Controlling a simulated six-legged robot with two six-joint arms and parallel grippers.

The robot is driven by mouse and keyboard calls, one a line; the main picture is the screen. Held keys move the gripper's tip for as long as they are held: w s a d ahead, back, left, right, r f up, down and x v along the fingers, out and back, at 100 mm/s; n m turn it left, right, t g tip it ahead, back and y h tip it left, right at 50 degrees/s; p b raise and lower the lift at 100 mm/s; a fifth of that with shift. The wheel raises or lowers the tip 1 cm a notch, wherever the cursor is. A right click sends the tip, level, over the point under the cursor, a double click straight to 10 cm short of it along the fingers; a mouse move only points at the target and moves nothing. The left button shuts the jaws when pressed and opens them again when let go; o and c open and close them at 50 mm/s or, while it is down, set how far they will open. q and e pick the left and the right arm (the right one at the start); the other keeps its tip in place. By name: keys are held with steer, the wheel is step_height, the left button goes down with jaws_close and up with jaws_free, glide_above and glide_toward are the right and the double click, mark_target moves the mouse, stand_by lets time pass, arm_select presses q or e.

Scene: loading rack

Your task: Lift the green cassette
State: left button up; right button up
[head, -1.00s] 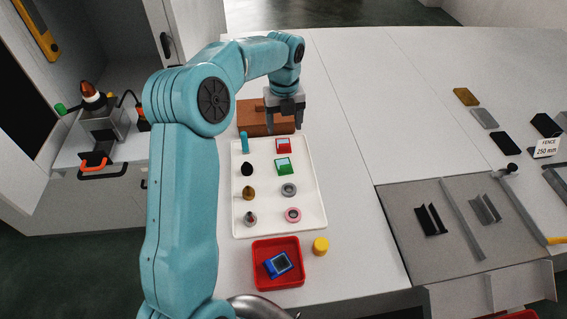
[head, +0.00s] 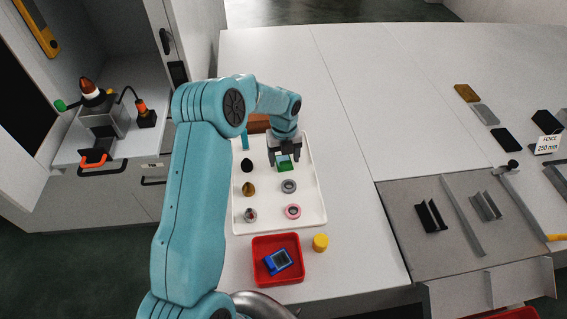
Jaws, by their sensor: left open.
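The green cassette (head: 285,167) lies on the white tray (head: 310,213) in its right column, towards the back. My left gripper (head: 284,160) is open and points down right at the cassette, with its fingers at the cassette's far part. Whether the fingers touch the cassette or straddle it cannot be told from here. The gripper hides the far part of the cassette and the spot where the red cassette lay. My right gripper is not in view.
The tray also holds a grey ring (head: 288,186), a pink ring (head: 293,211) and several small parts at left. A red bin (head: 290,240) with a blue device (head: 278,262) and a yellow cap (head: 320,242) stand in front. A brown block (head: 258,122) is behind.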

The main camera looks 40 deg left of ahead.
arm_select(q)
steer(key=shift+w+f, duration=0.35)
steer(key=shift+f, duration=0.4)
steer(key=shift+s+d+r, duration=0.1)
steer(key=shift+s+r, duration=0.05)
steer(key=shift+r, duration=0.05)
steer(key=shift+c, duration=0.3)
steer(key=shift+s, duration=0.15)
steer(key=c, duration=1.1)
steer(key=shift+o, duration=0.2)
step_height(320, 180, up, 23)
